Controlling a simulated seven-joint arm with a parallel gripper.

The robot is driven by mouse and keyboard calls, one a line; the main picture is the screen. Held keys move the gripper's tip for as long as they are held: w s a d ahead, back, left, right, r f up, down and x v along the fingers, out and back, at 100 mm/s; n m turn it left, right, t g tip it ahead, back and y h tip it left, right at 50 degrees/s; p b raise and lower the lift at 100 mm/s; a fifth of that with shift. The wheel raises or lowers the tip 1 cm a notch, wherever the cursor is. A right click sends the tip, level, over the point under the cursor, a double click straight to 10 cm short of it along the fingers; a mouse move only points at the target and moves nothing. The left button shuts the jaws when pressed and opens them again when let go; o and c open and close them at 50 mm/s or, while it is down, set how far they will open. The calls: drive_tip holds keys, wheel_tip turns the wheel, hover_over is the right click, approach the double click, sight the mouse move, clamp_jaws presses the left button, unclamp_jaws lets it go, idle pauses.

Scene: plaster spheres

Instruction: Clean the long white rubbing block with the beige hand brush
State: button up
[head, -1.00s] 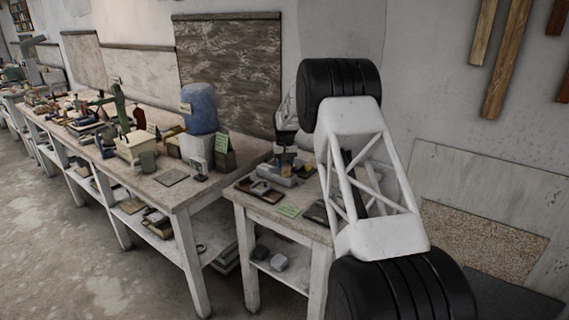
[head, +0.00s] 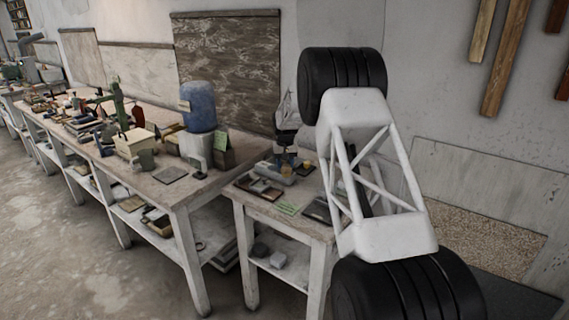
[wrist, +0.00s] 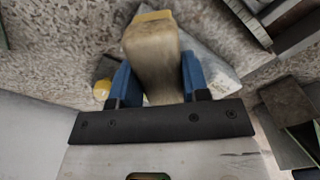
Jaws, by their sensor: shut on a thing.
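My gripper (wrist: 157,82) has two blue fingers, shut on the beige hand brush (wrist: 150,52), whose body extends away between them in the wrist view. The long white rubbing block (wrist: 213,68) lies under and beside the brush on the speckled tabletop, partly hidden by the brush and the right finger. In the head view my gripper (head: 286,160) is low over the small table, and the pale block (head: 272,173) shows just left of it. I cannot tell whether the brush touches the block.
A small yellow object (wrist: 102,89) lies left of my gripper in the wrist view. Flat dark and grey pieces crowd the right side. In the head view a tray (head: 259,189) and a green card (head: 286,208) lie near the small table's front edge. A longer cluttered bench (head: 180,193) stands left.

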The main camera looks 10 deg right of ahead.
drive_tip(key=shift+s+f, duration=0.1)
drive_tip(key=shift+s, duration=0.2)
drive_tip(key=shift+w, duration=0.1)
idle(0.3)
drive_tip(key=shift+w, duration=1)
drive_tip(key=shift+w, duration=0.15)
drive_tip(key=shift+w, duration=0.95)
drive_tip(key=shift+s, duration=0.1)
drive_tip(key=shift+s+r, duration=0.65)
drive_tip(key=shift+s, duration=0.35)
